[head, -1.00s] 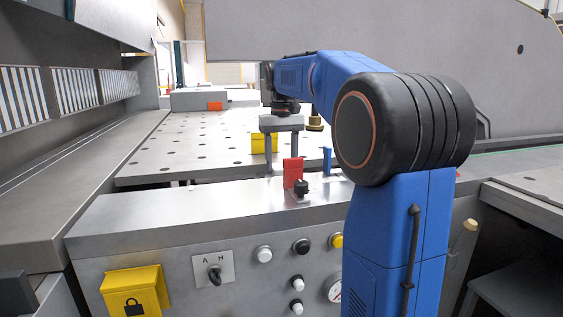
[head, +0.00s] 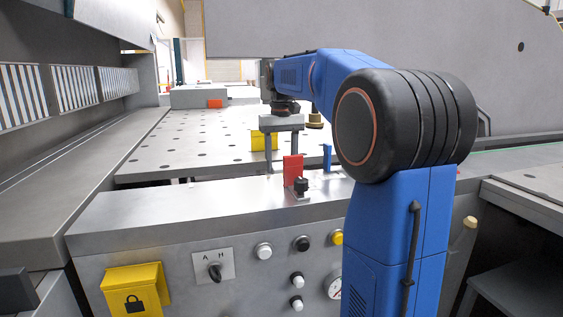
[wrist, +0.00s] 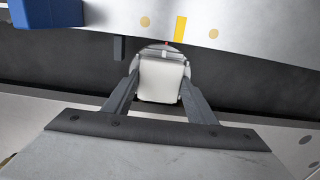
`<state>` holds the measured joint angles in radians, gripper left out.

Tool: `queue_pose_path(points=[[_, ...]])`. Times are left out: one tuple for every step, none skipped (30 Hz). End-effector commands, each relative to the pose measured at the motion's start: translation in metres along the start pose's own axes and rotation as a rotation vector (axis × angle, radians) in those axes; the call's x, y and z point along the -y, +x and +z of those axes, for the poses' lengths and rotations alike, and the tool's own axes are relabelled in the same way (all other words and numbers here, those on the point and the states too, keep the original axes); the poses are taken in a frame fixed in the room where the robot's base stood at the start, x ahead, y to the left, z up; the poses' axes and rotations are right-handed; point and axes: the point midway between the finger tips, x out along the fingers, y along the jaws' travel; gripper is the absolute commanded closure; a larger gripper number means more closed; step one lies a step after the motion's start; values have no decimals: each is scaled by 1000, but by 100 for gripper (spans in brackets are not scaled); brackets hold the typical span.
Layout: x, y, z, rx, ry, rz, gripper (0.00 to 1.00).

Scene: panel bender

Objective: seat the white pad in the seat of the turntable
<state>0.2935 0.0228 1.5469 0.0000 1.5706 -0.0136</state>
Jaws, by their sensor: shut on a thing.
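In the wrist view, my gripper (wrist: 160,92) is shut on the white pad (wrist: 161,82), a pale block with rounded corners between the two dark fingers. A round light-grey rim (wrist: 166,50) shows around the pad's far end. It may be part of the turntable, but I cannot tell whether the pad touches it or sits in the seat. In the head view, my gripper (head: 283,160) points down behind the front console. The pad cannot be made out there.
A red tab (head: 293,169) and a black knob (head: 302,187) stand on the console (head: 190,208), close in front of my gripper. A blue tab (head: 327,157) is to the right, a yellow block (head: 258,141) behind. The perforated table (head: 180,145) is mostly clear.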

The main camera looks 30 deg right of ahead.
Motion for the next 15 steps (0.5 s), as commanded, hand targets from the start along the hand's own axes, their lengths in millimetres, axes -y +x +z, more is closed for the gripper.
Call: queue_pose_path(points=[[0, 0, 0, 1, 0, 0, 74], [0, 0, 0, 1, 0, 0, 74], [0, 0, 0, 1, 0, 0, 74], [0, 0, 0, 1, 0, 0, 74], [0, 0, 0, 1, 0, 0, 74], [0, 0, 0, 1, 0, 0, 42], [0, 0, 0, 1, 0, 0, 35], [0, 0, 0, 1, 0, 0, 27], [0, 0, 0, 1, 0, 0, 27], [0, 0, 0, 1, 0, 0, 27], [0, 0, 0, 1, 0, 0, 27], [0, 0, 0, 1, 0, 0, 27], [0, 0, 0, 1, 0, 0, 27], [0, 0, 0, 1, 0, 0, 27], [0, 1, 0, 2, 0, 0, 27]])
